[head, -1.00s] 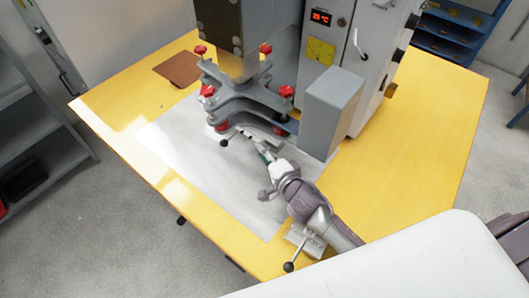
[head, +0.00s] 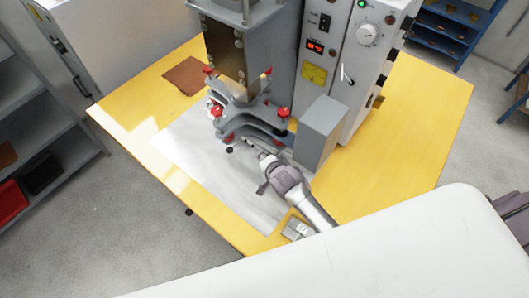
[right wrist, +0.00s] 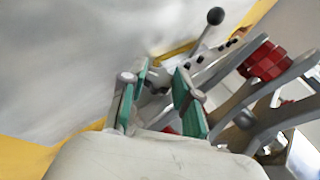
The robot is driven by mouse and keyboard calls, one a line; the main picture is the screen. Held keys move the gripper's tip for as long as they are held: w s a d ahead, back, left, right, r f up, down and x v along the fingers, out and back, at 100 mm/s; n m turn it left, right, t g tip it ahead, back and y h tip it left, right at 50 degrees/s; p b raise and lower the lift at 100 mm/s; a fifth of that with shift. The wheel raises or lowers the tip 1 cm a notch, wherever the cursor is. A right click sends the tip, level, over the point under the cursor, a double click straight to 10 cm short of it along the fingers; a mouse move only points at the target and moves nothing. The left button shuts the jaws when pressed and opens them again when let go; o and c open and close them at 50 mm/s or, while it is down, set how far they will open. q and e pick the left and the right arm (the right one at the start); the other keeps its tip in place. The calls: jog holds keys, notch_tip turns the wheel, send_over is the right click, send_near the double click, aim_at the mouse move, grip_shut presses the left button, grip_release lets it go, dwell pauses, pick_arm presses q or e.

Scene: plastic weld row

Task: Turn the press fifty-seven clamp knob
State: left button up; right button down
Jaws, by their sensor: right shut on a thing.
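The press (head: 250,110) stands on the yellow table, with several red knobs (head: 216,110) on its grey star-shaped plates. A ball-ended lever (head: 229,150) sticks out low at its front. My right gripper (head: 262,157) reaches in from the lower right, low beside the plates. In the right wrist view its two green-padded fingers (right wrist: 160,95) stand apart around a small grey part, the clamp knob (right wrist: 158,79), mostly hidden. The black ball (right wrist: 215,16) on its lever is beyond the fingertips, and a red knob (right wrist: 265,60) is to the right. My left gripper is out of view.
A grey box (head: 320,130) stands close to the right of my right gripper. The control cabinet (head: 345,70) is behind it. A brown sheet (head: 185,75) lies at the back left. The table (head: 400,130) is clear on the right.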

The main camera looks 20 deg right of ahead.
jog(key=shift+g+p, duration=0.4)
jog(key=shift+p, duration=0.05)
jog(key=c, duration=0.8)
grip_release()
jog(key=shift+c, duration=0.2)
jog(key=v, duration=1.2)
jog(key=shift+a, duration=0.2)
